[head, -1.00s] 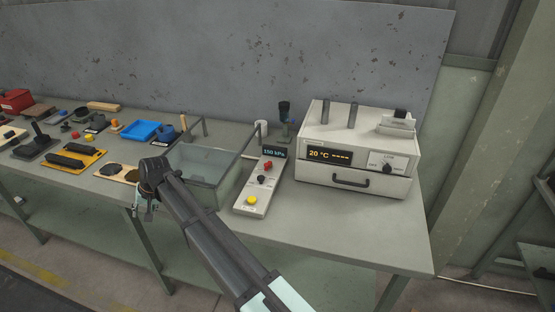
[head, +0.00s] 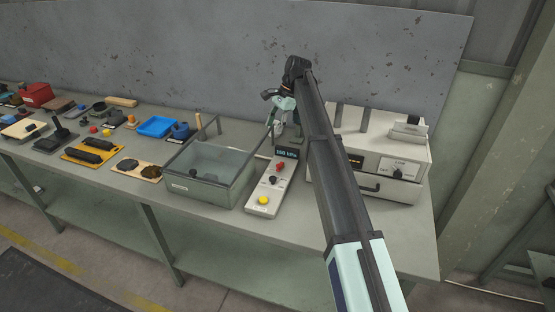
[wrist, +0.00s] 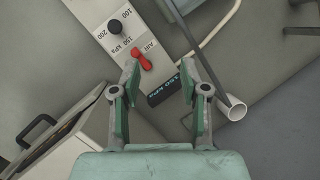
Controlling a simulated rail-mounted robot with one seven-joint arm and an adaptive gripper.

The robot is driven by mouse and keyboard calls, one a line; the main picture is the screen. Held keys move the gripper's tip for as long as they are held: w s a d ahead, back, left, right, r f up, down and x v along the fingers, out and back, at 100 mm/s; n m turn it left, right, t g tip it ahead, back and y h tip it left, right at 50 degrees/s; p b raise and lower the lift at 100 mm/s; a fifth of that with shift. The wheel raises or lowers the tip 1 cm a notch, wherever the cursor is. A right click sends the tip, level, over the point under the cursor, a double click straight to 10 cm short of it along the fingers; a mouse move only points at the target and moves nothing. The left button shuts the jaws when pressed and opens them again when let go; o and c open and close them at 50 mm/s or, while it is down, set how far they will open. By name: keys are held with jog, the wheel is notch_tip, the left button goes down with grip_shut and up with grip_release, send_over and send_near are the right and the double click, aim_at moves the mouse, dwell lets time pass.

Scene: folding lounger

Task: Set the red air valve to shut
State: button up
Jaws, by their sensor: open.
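The red air valve (head: 280,167) is a small red lever on the pale control panel (head: 257,197). It also shows in the wrist view (wrist: 143,61), next to the "AIR" label, lying at a slant to the panel. My gripper (wrist: 159,68) is open and empty in the wrist view. The red lever appears close to its left fingertip there; I cannot tell the height gap. In the head view my gripper (head: 276,112) is above the back end of the panel, behind the valve. A display (head: 288,153) at that end reads about 150 kPa.
The panel also carries a black knob (head: 273,180) and a yellow button (head: 263,200). A glass-lidded box (head: 209,176) stands left of it, a white oven-like unit (head: 375,150) right. A pale tube end (wrist: 236,112) lies right of my fingers in the wrist view.

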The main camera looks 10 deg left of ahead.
jog(key=w+d+r+m, duration=0.1)
jog(key=d+m, duration=0.1)
jog(key=d, duration=0.6)
jog(key=p, duration=0.5)
send_near(279, 165)
jog(key=shift+g, duration=0.4)
jog(key=x, duration=0.8)
jog(key=shift+w+a+f, duration=0.1)
jog(key=shift+w+f, duration=0.05)
jog(key=shift+w, duration=0.25)
grip_shut()
